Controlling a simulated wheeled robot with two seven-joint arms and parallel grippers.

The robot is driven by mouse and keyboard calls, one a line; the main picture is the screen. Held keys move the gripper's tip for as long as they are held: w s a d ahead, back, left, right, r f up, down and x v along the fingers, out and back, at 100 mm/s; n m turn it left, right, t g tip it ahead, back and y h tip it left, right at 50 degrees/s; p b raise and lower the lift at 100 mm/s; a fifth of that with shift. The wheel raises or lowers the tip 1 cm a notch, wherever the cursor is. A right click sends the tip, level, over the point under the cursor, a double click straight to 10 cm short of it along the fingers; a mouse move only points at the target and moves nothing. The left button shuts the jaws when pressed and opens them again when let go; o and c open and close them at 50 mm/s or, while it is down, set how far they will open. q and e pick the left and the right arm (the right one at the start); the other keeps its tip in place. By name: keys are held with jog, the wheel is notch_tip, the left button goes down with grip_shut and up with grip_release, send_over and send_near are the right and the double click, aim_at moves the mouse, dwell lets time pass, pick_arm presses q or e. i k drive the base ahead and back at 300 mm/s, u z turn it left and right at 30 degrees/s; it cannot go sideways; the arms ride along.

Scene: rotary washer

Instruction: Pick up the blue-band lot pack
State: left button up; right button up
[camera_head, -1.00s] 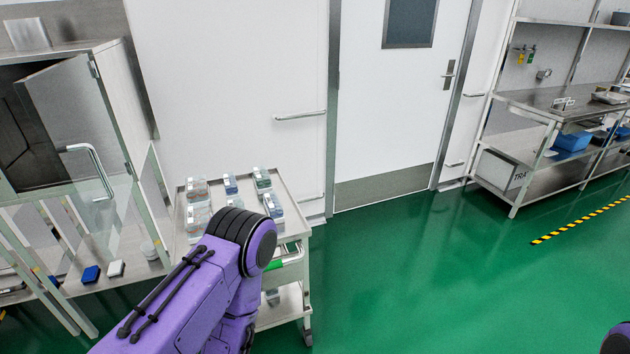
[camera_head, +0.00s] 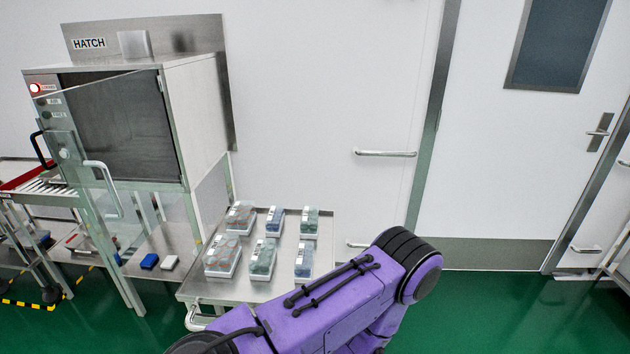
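Several clear lot packs with coloured contents or bands stand in two rows on a steel trolley (camera_head: 240,291). Blue-looking packs are the middle one of the back row (camera_head: 275,221) and the right one of the front row (camera_head: 304,260). Green-looking packs are at the back right (camera_head: 309,222) and front middle (camera_head: 263,259). Reddish-grey packs are at the back left (camera_head: 240,217) and front left (camera_head: 222,256). Band details are too small to read. My purple left arm crosses in front of the trolley's right part. Neither gripper is in view.
A steel hatch cabinet (camera_head: 200,95) with its glass door (camera_head: 120,150) swung open stands left of the trolley. A closed door (camera_head: 490,170) and clear green floor (camera_head: 490,310) are to the right.

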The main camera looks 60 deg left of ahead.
aim_at(274, 222)
jog(key=i, duration=2.85)
jog(key=u, duration=3.15)
